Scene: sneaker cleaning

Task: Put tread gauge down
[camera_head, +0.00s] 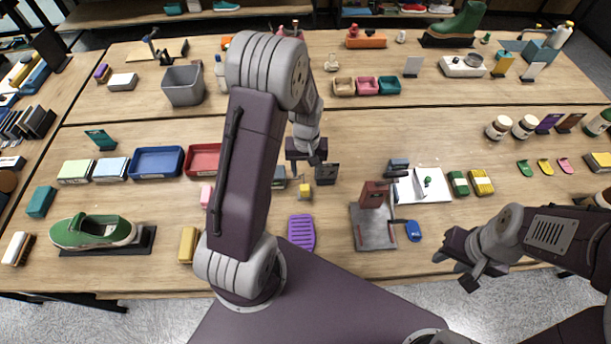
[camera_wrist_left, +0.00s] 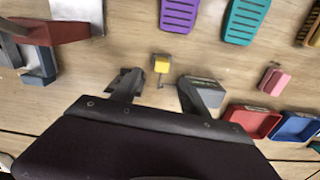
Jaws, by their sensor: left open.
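A small yellow tread gauge (camera_head: 305,190) with a thin dark pin lies on the wooden table. It also shows in the left wrist view (camera_wrist_left: 161,65), just beyond and between the fingertips, apart from both. My left gripper (camera_head: 312,170) is open over the table behind the gauge. Its two dark fingers stand wide apart in the left wrist view (camera_wrist_left: 163,88), with nothing held between them. My right gripper (camera_head: 456,270) is at the table's front edge on the right, its fingers apart and empty.
A purple sole (camera_head: 301,232) lies in front of the gauge. A red block on a grey stand (camera_head: 375,232) is to the right. A red tray (camera_head: 203,159) and a blue tray (camera_head: 156,162) are to the left. A pink block (camera_wrist_left: 274,80) lies near the red tray.

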